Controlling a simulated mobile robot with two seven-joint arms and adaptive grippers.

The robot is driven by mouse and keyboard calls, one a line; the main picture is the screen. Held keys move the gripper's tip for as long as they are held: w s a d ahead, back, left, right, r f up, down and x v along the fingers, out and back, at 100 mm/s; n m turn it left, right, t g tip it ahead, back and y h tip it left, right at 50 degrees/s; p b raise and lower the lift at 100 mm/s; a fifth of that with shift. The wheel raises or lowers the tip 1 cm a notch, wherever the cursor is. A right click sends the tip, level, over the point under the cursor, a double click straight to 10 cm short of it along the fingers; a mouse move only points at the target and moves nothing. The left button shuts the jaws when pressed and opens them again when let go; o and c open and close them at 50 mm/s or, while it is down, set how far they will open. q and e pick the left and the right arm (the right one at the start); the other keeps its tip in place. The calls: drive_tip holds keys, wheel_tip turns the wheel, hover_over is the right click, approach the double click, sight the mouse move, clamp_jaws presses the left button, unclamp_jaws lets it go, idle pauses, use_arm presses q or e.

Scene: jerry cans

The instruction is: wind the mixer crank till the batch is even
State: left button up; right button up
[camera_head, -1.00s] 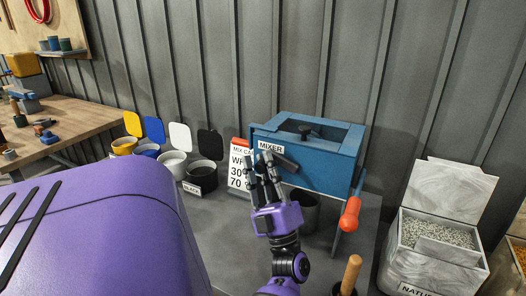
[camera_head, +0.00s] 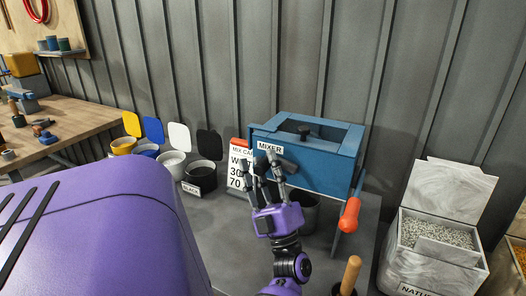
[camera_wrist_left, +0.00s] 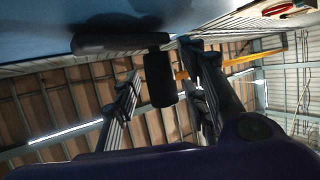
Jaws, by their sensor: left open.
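My left gripper (camera_head: 267,163) is open at the mixer's front, below the MIXER label (camera_head: 269,148). In the left wrist view a dark bar (camera_wrist_left: 118,43) lies against the blue surface. A black cylindrical grip (camera_wrist_left: 160,78), likely the crank's, hangs from it between the two spread fingers, with no clear contact. The batch inside cannot be seen.
A mix card (camera_head: 240,168) stands left of the mixer, partly behind my fingers. Several colour pots with raised lids, such as the black one (camera_head: 201,178), line the wall. A wooden handle (camera_head: 350,275) rises in front; a granule bin (camera_head: 437,236) is right.

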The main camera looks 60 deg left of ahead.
use_arm(q)
drive_tip(key=v, duration=0.7)
drive_tip(key=shift+f, duration=0.3)
drive_tip(key=shift+w+d, duration=0.1)
